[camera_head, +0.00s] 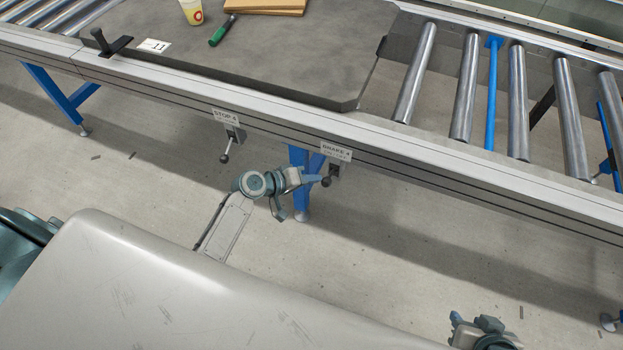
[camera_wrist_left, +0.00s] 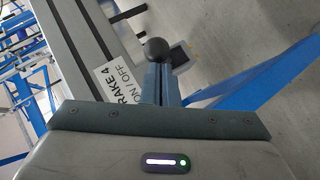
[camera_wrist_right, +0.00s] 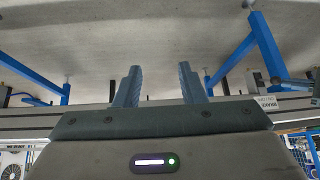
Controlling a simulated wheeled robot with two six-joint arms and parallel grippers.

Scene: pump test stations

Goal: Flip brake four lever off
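The brake 4 lever has a dark ball knob (camera_head: 326,182) and hangs from a small plate under the "BRAKE 4" label (camera_head: 336,151) on the conveyor's side rail. My left gripper (camera_head: 316,179) is right beside the knob. In the left wrist view, the ball knob (camera_wrist_left: 157,49) shows just past the fingertips of my left gripper (camera_wrist_left: 161,68). Its fingers are together, with no lever visible between them; whether they touch the knob is unclear. My right gripper (camera_wrist_right: 157,78) is open and empty, away from the lever; it also shows at the bottom right in the head view (camera_head: 470,322).
A "STOP 4" lever (camera_head: 224,158) hangs left of brake 4. A blue support leg (camera_head: 300,200) stands behind my left gripper. On the conveyor, a grey board (camera_head: 290,55) carries a cup (camera_head: 192,12) and a green-handled tool (camera_head: 221,32). Bare rollers (camera_head: 465,85) lie to the right.

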